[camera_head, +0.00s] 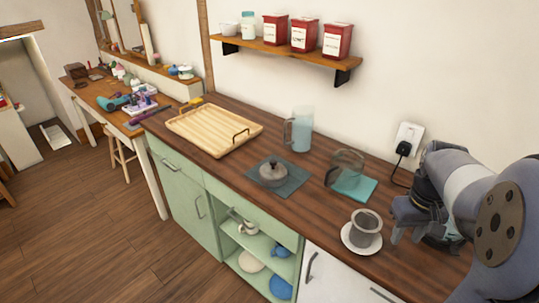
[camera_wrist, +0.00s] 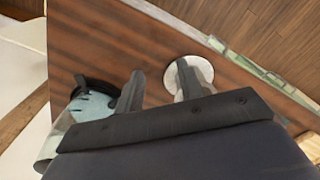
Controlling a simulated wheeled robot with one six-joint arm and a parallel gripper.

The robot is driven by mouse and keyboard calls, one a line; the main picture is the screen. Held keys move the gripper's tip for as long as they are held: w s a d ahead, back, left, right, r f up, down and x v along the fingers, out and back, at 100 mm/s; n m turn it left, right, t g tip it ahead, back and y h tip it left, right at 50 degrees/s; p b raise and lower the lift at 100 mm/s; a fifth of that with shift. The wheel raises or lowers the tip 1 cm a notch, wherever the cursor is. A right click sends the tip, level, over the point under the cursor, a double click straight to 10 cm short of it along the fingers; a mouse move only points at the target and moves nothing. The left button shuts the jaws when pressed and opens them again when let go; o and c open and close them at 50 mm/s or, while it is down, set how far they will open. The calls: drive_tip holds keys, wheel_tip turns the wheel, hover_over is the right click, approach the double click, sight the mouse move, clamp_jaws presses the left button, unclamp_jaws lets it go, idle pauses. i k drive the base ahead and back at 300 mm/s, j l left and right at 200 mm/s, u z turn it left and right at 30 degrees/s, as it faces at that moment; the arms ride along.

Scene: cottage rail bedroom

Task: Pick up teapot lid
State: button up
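The teapot lid (camera_head: 274,173) is a low, grey, round piece with a knob, lying on a dark grey-green mat (camera_head: 293,187) on the wooden counter. A clear glass pot with a dark handle (camera_head: 347,162) stands to its right at a teal mat (camera_head: 356,190). A vessel over a teal patch shows at left in the wrist view (camera_wrist: 92,104), probably this pot. My gripper (camera_head: 398,221) is above the counter's right part, well right of the lid. In the wrist view its fingers (camera_wrist: 157,88) are apart with nothing between them. The lid is not recognisable there.
A dark cup on a white saucer (camera_head: 348,240) stands close to my gripper, left and below in the head view. A glass jug (camera_head: 299,130) stands behind the lid. A wooden tray (camera_head: 205,130) is further left. A wall socket with a black plug (camera_head: 404,148) is behind.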

sight(273, 174)
drive_tip(key=i+j+z, duration=0.1)
drive_tip(key=j, duration=0.25)
drive_tip(key=i+j+z, duration=0.1)
drive_tip(key=i+j, duration=0.15)
drive_tip(key=i+j+z, duration=0.1)
drive_tip(key=j, duration=0.35)
drive_tip(key=i+j+z, duration=0.1)
drive_tip(key=i+j, duration=0.15)
drive_tip(key=j, duration=0.15)
drive_tip(key=i+j+z, duration=0.1)
drive_tip(key=j, duration=0.3)
drive_tip(key=i+j+z, duration=0.1)
drive_tip(key=j, duration=0.3)
drive_tip(key=i+j, duration=0.15)
drive_tip(key=j, duration=0.25)
drive_tip(key=z, duration=0.05)
